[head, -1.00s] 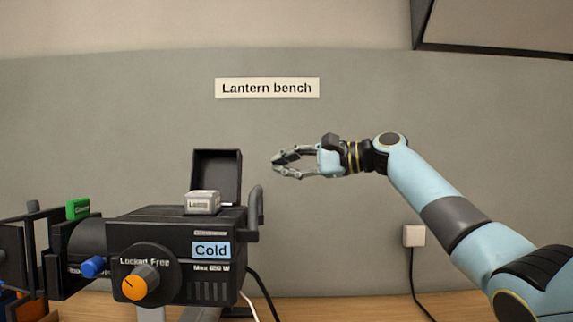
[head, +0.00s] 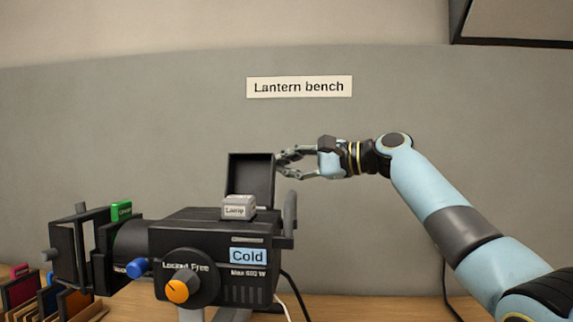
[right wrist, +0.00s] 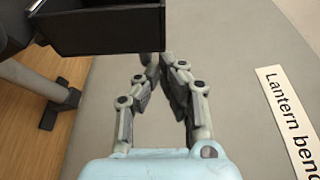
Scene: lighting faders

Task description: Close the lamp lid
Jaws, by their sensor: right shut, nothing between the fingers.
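The lamp lid (head: 251,179) is black and stands open, upright at the back of the black lantern housing (head: 215,235). A grey block marked "Lamp" (head: 238,208) sits in front of it on top of the housing. My right gripper (head: 281,163) is at the lid's right edge, fingers pointing left, shut and empty. I cannot tell whether its tips touch the lid or are behind it. In the right wrist view its fingertips (right wrist: 157,68) come together by the lower edge of a black box-shaped part (right wrist: 95,27). My left gripper is out of view.
An orange-tipped Locked/Free knob (head: 179,291), a blue knob (head: 138,268) and a "Cold" label (head: 248,256) are on the housing. A handle (head: 290,212) rises at its right end. Coloured frames (head: 20,291) stand at lower left.

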